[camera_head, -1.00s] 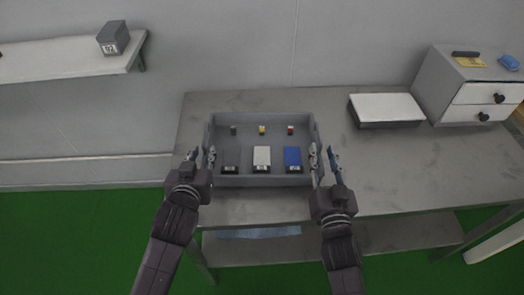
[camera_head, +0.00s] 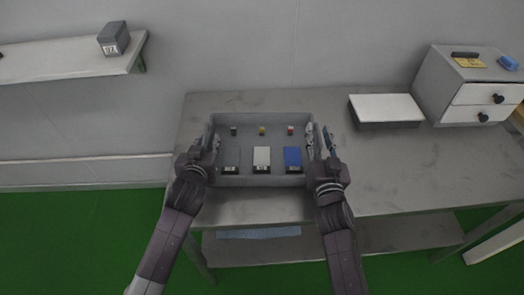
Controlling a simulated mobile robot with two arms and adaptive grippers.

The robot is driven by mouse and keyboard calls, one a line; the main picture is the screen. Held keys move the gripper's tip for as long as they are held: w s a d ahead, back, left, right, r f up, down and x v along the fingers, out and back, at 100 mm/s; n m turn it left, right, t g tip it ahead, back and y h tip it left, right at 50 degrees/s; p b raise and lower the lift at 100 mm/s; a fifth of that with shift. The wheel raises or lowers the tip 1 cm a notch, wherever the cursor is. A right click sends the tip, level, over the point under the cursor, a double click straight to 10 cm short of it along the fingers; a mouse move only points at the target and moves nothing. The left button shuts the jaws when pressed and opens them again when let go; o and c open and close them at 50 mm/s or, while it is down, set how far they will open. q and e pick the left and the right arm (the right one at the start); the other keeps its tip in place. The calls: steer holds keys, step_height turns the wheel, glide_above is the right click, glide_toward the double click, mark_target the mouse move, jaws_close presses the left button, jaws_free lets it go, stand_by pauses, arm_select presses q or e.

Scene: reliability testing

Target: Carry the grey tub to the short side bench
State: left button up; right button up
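The grey tub (camera_head: 262,180) sits on the metal workbench (camera_head: 390,170). It is an open tray holding several small parts, with a dark, a white and a blue block along its near side. My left gripper (camera_head: 209,143) is at the tub's left wall; whether its fingers are closed on the wall is too small to tell. My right gripper (camera_head: 319,143) is at the right wall, its fingers apart on either side of the wall. A narrow pale bench (camera_head: 60,68) stands at upper left against the wall, with a grey labelled box near its right end.
A white-topped flat box (camera_head: 386,107) and a drawer unit (camera_head: 470,85) stand right of the tub. Green floor lies open at left.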

mark_target(207, 127)
arm_select(q)
steer(key=shift+c, duration=0.5)
arm_select(e)
steer(key=shift+c, duration=0.5)
arm_select(q)
jaws_close()
arm_select(e)
jaws_close()
arm_select(q)
steer(key=shift+r, duration=0.1)
arm_select(e)
steer(key=shift+r, duration=0.1)
